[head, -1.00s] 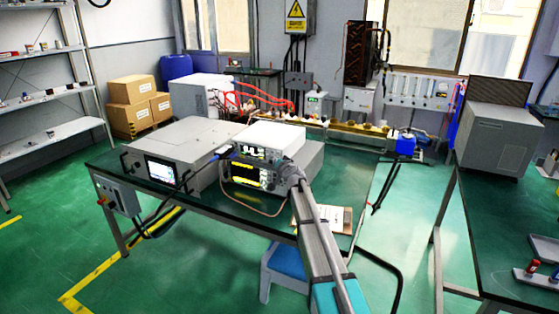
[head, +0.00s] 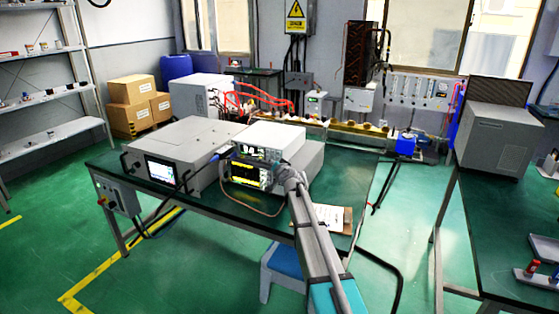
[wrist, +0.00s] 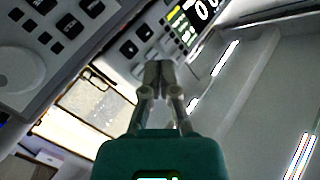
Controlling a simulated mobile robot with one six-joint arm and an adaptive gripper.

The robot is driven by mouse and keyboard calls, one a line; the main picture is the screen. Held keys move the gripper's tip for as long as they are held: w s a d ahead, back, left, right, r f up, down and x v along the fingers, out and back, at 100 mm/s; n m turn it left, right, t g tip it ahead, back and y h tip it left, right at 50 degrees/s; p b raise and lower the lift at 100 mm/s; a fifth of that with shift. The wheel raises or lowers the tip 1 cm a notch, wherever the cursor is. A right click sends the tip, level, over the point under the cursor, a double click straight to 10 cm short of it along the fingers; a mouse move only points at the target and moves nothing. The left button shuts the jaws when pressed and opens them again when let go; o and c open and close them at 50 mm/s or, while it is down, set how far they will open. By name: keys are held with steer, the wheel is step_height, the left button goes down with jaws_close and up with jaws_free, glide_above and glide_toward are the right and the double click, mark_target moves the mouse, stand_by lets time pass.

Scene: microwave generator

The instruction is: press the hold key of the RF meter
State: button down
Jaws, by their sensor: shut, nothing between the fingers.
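The white meter (head: 284,139) with white digits on a dark display sits on top of the instrument stack; I take it as the RF meter. Its lit display (wrist: 203,10) is at the top of the wrist view. Dark square keys (wrist: 128,49) and (wrist: 145,32) lie on the panel beside the display; I cannot read which is hold. My gripper (wrist: 159,67) is shut and empty, its fingertips close to the panel, just right of and below these keys. Contact cannot be told. In the head view, my arm's end is at the stack's front right, and the fingertips are hard to make out.
Below the white meter is a grey unit with a yellow-lit display (head: 245,175). A knob and buttons (wrist: 45,35) show at left in the wrist view. A grey cabinet (head: 180,140) stands left of the stack. A clipboard (head: 333,217) lies on the table's right.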

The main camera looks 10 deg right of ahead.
steer(key=shift+s+a, duration=0.55)
steer(key=shift+s, duration=0.2)
steer(key=shift+s+a, duration=0.55)
steer(key=shift+s, duration=0.2)
steer(key=shift+s, duration=0.1)
steer(key=s+a+f+n+g+p, duration=0.1)
steer(key=s+f+n+g+p, duration=0.15)
steer(key=s, duration=0.45)
steer(key=s+a+f+n+g+y+p, duration=0.1)
steer(key=s+a+g, duration=0.15)
steer(key=s, duration=0.45)
steer(key=s+a+f+n+g+p, duration=0.1)
steer(key=s+f+n+g+p, duration=0.1)
steer(key=s+g, duration=0.35)
steer(key=s+d+g+h+p, duration=0.1)
steer(key=s+d+g+p, duration=0.1)
steer(key=s, duration=1)
steer(key=s+d+g+h+p, duration=0.2)
steer(key=s+d+g, duration=0.1)
steer(key=s, duration=0.9)
steer(key=shift+d+f+g+h, duration=0.3)
steer(key=shift+d+f+g, duration=0.05)
steer(key=shift+d, duration=0.15)
steer(key=shift+w+d, duration=0.1)
